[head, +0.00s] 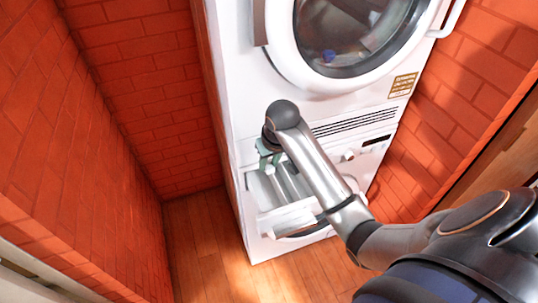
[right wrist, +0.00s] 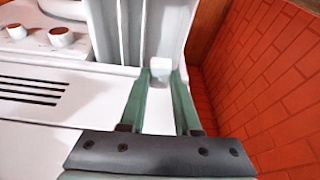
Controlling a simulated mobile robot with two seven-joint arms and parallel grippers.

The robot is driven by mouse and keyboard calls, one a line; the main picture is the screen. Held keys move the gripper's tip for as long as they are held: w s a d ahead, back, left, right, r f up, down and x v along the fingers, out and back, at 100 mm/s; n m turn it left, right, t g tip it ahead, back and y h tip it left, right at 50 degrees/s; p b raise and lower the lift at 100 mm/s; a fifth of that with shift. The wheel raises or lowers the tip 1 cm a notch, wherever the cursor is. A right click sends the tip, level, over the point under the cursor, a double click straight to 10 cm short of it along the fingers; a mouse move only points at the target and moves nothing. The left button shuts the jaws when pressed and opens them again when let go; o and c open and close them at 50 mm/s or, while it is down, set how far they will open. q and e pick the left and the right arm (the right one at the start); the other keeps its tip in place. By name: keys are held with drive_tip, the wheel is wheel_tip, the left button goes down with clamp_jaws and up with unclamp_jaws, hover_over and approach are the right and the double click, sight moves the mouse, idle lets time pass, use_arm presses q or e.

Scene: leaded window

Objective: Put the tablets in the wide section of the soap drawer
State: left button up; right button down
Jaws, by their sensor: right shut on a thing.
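The soap drawer (head: 292,219) is pulled out of the lower white machine in the head view. Its inside, with long dividers, also shows in the right wrist view (right wrist: 122,30). My right gripper (head: 266,163) is over the left rear part of the drawer, close to the machine's front. In the right wrist view its two green fingers (right wrist: 162,74) are shut on a small white tablet (right wrist: 160,66). The tablet shows against the widest visible section, at the right; I cannot tell its height above the floor of it. No other tablet shows. My left gripper is not in view.
An upper machine with a round glass door (head: 358,35) stands above the lower machine (head: 262,250). Knobs (right wrist: 61,37) sit beside the drawer. Brick walls (head: 140,75) stand close on both sides. Bare wooden floor (head: 205,245) shows in front.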

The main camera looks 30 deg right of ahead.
drive_tip(key=shift+f, duration=1.35)
drive_tip(key=c, duration=0.5)
unclamp_jaws()
drive_tip(key=shift+c, duration=0.2)
drive_tip(key=v, duration=1.2)
drive_tip(key=shift+r, duration=0.25)
